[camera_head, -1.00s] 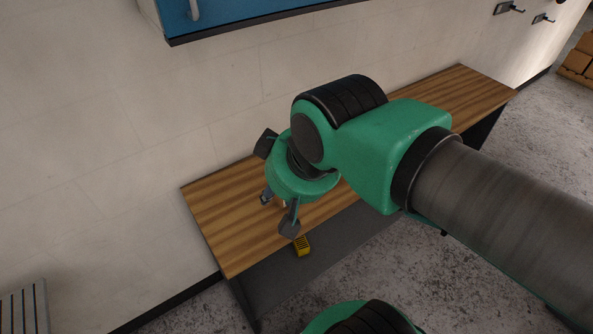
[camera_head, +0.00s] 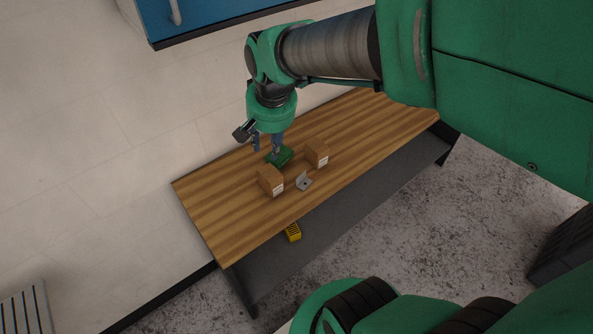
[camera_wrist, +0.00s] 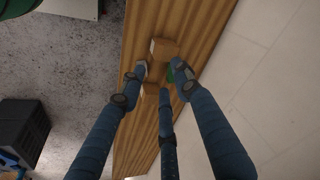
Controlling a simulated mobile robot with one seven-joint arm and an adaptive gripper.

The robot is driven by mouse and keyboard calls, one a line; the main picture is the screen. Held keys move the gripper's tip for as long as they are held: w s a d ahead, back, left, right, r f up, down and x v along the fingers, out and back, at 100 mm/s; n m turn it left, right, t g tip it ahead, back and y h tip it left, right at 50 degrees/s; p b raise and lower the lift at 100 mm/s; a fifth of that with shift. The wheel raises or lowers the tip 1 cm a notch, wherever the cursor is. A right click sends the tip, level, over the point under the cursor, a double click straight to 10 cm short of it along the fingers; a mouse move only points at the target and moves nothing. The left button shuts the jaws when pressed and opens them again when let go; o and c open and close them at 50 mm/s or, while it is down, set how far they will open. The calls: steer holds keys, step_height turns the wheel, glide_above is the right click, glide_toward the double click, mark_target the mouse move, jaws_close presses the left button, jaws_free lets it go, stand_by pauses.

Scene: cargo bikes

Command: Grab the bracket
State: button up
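The bracket, a small grey metal angle piece (camera_head: 304,182), stands on the wooden bench top (camera_head: 225,221) between two brown boxes, nearer the front edge. My gripper (camera_head: 267,146) is above the back part of the bench, behind the bracket, over a green object (camera_head: 280,156). In the wrist view my gripper (camera_wrist: 160,74) has its blue fingers spread, with nothing seen held between them. A pale grey piece near the left fingertip there looks like the bracket (camera_wrist: 142,64), partly hidden by that finger.
Cardboard boxes stand left (camera_head: 271,181) and right (camera_head: 317,153) of the bracket. A yellow item (camera_head: 293,232) lies on the lower shelf. The wall is close behind the bench, with a blue cabinet (camera_head: 220,14) above. The bench's left end is clear.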

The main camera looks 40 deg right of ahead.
steer(key=w+d+f+m+g+p, duration=0.25)
steer(key=w+d+f+m, duration=0.3)
steer(key=d+f, duration=0.35)
steer(key=m+p, duration=0.2)
steer(key=m, duration=0.1)
glide_above(302, 181)
step_height(302, 181, down, 10)
steer(key=f, duration=0.1)
steer(key=shift+a+r+g+y, duration=0.2)
steer(key=shift+r+g+y, duration=0.05)
steer(key=shift+g+y, duration=0.1)
steer(key=shift+f, duration=0.15)
step_height(302, 181, down, 7)
steer(key=shift+f, duration=0.65)
steer(key=shift+f, duration=0.1)
steer(key=shift+d+f, duration=0.1)
steer(key=shift+f, duration=2.4)
